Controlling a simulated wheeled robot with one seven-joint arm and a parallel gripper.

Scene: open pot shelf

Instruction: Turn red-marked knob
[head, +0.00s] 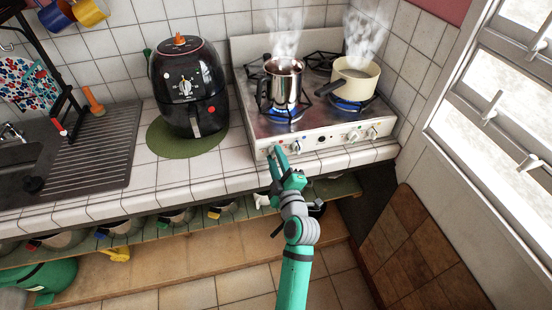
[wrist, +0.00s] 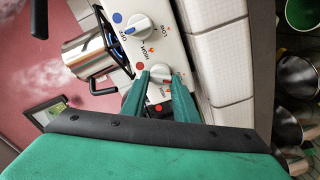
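The stove's front panel (head: 325,138) carries several white knobs. In the wrist view, a white knob with red on its pointer (wrist: 159,79) has a red dot beside it on the panel. My gripper (wrist: 161,77) has its two green fingers apart, one on each side of this knob. I cannot tell whether they touch it. In the head view, my gripper (head: 275,151) is at the left end of the panel and mostly hides the knob there. A white knob with a blue pointer (wrist: 138,26) and a blue dot sits beside it.
A steaming metal pot (head: 283,82) and a steaming cream saucepan (head: 356,79) stand over blue flames. A black air fryer (head: 188,85) stands left of the stove on a green mat (head: 160,143). Several pots sit on the shelf below the counter.

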